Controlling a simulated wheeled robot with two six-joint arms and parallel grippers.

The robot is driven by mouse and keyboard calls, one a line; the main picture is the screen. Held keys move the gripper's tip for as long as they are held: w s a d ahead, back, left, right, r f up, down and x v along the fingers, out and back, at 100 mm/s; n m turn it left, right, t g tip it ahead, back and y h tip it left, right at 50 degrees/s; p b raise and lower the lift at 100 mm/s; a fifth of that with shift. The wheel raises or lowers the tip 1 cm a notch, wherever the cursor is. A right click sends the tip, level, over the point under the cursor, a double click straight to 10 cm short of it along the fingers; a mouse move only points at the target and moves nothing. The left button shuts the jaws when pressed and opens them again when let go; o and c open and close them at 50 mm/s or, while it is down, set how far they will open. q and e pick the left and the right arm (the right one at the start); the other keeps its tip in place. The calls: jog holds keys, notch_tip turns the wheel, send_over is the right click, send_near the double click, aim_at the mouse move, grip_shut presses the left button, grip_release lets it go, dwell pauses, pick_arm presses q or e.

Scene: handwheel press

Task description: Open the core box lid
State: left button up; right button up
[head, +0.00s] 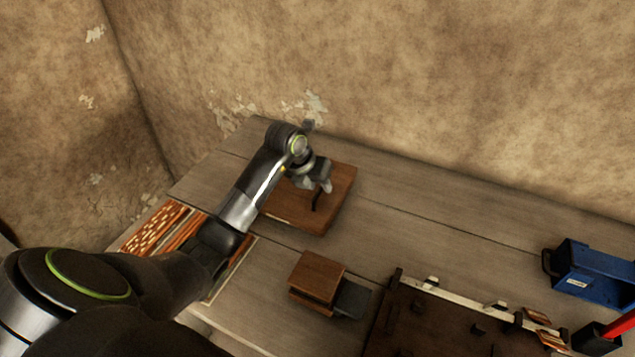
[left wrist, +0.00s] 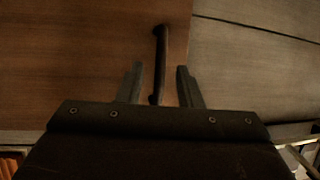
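A brown wooden panel (head: 335,205) with a dark bar handle (head: 317,201) lies flat on the far part of the table. I take it for the core box lid; it looks closed, with no raised edge visible. In the left wrist view the panel (left wrist: 75,65) fills the left half, with the handle (left wrist: 161,60) near its right side. My left gripper (head: 318,187) is above the panel at the handle. Its fingers (left wrist: 160,80) are open, one on each side of the handle, with gaps showing; contact cannot be told. My right gripper is not in view.
A tray with orange striped pieces (head: 150,228) lies left, partly behind my left arm. A small wooden block (head: 318,277) stands nearer. A dark board with a pale rail (head: 440,315) and a blue box (head: 590,270) are right. The table behind them is clear up to the wall.

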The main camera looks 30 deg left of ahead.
pick_arm(q)
jog(key=shift+c, duration=0.3)
grip_shut()
jog(key=shift+a, duration=0.1)
jog(key=s+a+b, duration=0.1)
jog(key=a+b, duration=0.8)
jog(key=a, duration=1.5)
jog(key=shift+s+a, duration=0.25)
jog(key=shift+a, duration=0.05)
jog(key=shift+o, duration=0.3)
grip_release()
